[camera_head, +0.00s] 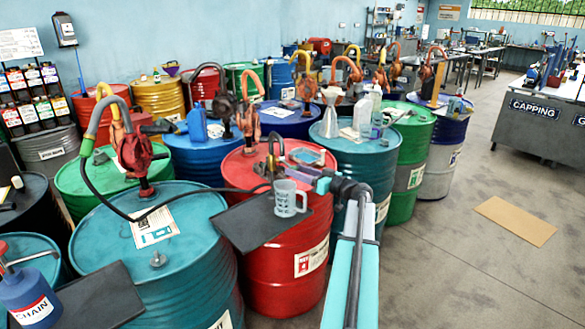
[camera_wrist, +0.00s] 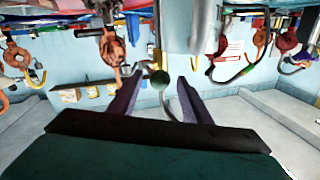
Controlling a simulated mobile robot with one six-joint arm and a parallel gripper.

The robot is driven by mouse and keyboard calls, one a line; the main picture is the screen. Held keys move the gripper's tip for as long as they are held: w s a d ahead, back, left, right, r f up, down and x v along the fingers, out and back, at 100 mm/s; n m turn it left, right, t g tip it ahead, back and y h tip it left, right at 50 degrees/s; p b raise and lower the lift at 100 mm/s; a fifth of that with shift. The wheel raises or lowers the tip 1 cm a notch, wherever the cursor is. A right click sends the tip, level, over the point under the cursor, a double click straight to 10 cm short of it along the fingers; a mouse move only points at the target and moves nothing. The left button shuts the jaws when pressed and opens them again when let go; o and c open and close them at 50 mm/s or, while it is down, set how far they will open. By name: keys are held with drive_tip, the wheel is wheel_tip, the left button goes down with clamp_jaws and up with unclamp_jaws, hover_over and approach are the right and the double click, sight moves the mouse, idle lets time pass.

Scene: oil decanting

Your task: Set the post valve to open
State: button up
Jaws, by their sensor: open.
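My gripper (camera_head: 303,173) reaches in over the red drum, with its purple fingers pointing left. In the wrist view, my gripper (camera_wrist: 160,77) is open, its two fingers spread apart. A small dark green ball (camera_wrist: 160,80) shows between the fingertips; I cannot tell whether it is the valve's knob or how far off it is. A thin brown post with a curved top (camera_head: 271,152) stands at the red drum, just left of my fingers. It may carry the post valve, but no handle position can be made out.
A grey mug (camera_head: 289,198) stands on a black mat (camera_head: 246,226) on the red drum (camera_head: 275,272), close below my gripper. A black hose runs from the red pump (camera_head: 135,155) on the teal drum (camera_head: 190,190). Several drums crowd behind; open floor lies right.

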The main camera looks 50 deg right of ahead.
drive_tip(key=shift+w+a+p, duration=0.15)
drive_tip(key=shift+w+p, duration=0.15)
drive_tip(key=shift+w, duration=0.9)
